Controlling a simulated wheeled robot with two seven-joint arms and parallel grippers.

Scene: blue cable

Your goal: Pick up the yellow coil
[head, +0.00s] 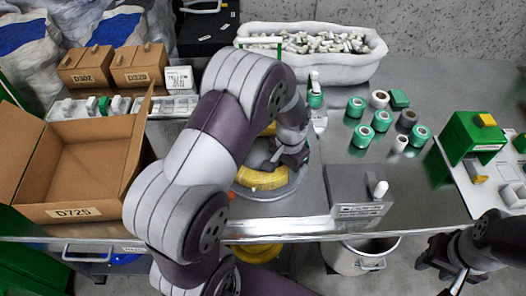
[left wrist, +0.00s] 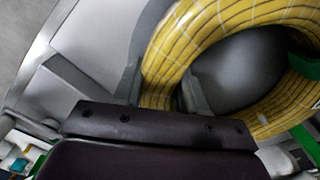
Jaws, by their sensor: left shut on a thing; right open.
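The yellow coil (head: 262,180) is at the middle front of the table, over a round grey base (head: 290,190). My left arm hides much of it in the head view. My left gripper (head: 292,160) is at the coil's right side. In the left wrist view the coil (left wrist: 220,22) is a thick ring with dark stripes, and my left gripper's fingers (left wrist: 163,92) are shut on its band. I cannot tell whether the coil is clear of the base. My right gripper (head: 458,281) is open and empty, low at the right, away from the coil.
An open cardboard box (head: 90,165) stands at the left. Green and white rolls (head: 362,135) stand right of the coil, with a grey block (head: 358,212) in front. A white bin (head: 330,65) of parts is at the back. A green fixture (head: 470,135) is at the right.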

